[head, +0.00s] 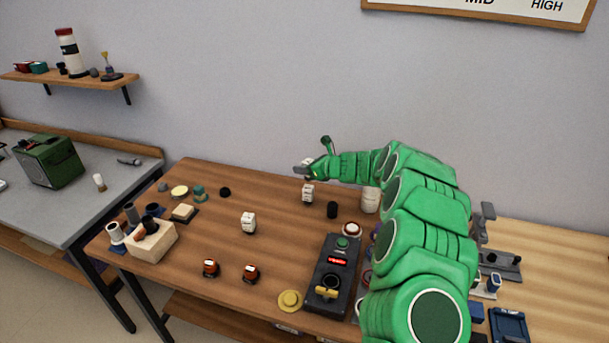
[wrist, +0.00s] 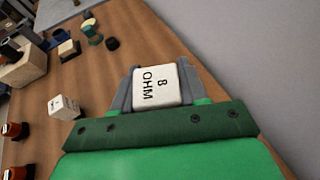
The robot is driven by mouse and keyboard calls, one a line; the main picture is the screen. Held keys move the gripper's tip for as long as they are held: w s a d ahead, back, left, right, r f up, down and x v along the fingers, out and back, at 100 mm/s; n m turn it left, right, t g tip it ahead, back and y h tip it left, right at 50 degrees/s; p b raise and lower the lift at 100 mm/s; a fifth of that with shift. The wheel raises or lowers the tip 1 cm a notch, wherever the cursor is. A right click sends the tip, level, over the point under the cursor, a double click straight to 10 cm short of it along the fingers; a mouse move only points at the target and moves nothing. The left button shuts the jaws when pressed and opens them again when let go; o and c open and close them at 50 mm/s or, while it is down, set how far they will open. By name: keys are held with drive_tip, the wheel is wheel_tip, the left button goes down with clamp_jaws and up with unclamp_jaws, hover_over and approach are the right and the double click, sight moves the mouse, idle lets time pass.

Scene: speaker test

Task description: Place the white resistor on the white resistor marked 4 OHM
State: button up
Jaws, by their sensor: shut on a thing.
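My gripper (head: 303,171) is shut on a white resistor (wrist: 161,76), whose face reads 8 OHM between the grey fingers in the wrist view. In the head view only a small pale part of it shows at the fingers. A second white resistor (head: 308,194) stands on the wooden table just below my gripper, apparently with a gap between; the wrist view does not show it. A third white resistor (head: 248,223) stands nearer the middle of the table and also shows at left in the wrist view (wrist: 65,106). The markings on these two are too small to read.
A black cylinder (head: 332,210) and a white cylinder (head: 370,200) stand to the right. A black control box (head: 333,275) is at the front. Table between is clear.

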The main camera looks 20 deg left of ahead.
drive_tip(key=shift+w+a+f, duration=0.1)
drive_tip(key=shift+w+f, duration=0.1)
drive_tip(key=shift+f, duration=0.05)
drive_tip(key=shift+w+f, duration=0.15)
drive_tip(key=shift+f, duration=1.55)
drive_tip(key=o, duration=1.1)
drive_tip(key=shift+r, duration=0.1)
